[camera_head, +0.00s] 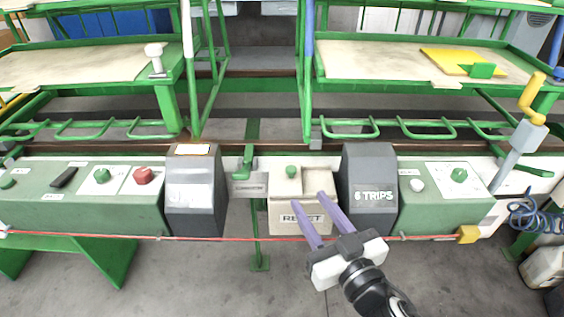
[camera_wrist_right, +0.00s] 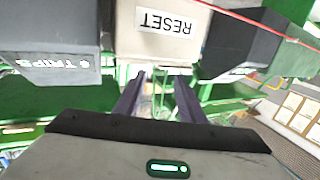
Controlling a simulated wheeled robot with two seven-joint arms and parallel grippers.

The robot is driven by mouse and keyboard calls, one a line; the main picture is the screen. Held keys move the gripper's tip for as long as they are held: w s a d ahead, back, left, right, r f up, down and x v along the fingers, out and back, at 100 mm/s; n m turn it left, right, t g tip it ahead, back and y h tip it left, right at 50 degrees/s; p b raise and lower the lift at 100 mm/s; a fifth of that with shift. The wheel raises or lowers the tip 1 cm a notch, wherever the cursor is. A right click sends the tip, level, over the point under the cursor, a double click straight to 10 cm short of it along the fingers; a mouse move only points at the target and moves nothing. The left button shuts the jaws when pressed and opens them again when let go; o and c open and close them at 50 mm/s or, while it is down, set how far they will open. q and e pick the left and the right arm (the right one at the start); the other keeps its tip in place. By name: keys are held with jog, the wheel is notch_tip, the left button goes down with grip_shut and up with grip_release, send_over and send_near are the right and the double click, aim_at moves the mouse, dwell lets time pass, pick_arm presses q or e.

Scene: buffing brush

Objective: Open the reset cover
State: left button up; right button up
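The reset cover (camera_head: 285,217) is a cream box with the label RESET on its front, between two dark grey housings in the head view. It looks shut, with a green knob (camera_head: 291,172) at its top. My right gripper (camera_head: 311,205) is open, its two purple fingers pointing up at the front of the cover. In the right wrist view the reset cover (camera_wrist_right: 160,40) shows upside down beyond the open, empty fingers (camera_wrist_right: 158,85). I cannot tell whether a fingertip touches it. My left gripper is not in view.
A grey housing marked 6 TRIPS (camera_head: 368,180) stands right of the cover, another grey housing (camera_head: 195,195) further left. Green control panels (camera_head: 90,195) flank them. A red cord (camera_head: 120,237) runs along the front. Green racks with trays rise behind. The floor in front is clear.

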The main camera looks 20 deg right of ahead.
aim_at(293, 172)
jog(key=w+r, duration=0.1)
jog(key=w, duration=0.1)
jog(key=shift+w+a+r+p, duration=0.2)
jog(key=shift+w+r+p, duration=0.1)
jog(key=shift+w+r, duration=0.05)
jog(key=w, duration=0.5)
jog(key=w+a, duration=0.1)
jog(key=w, duration=0.2)
jog(key=shift+f+p, duration=0.2)
jog(key=shift+p, duration=0.15)
grip_shut()
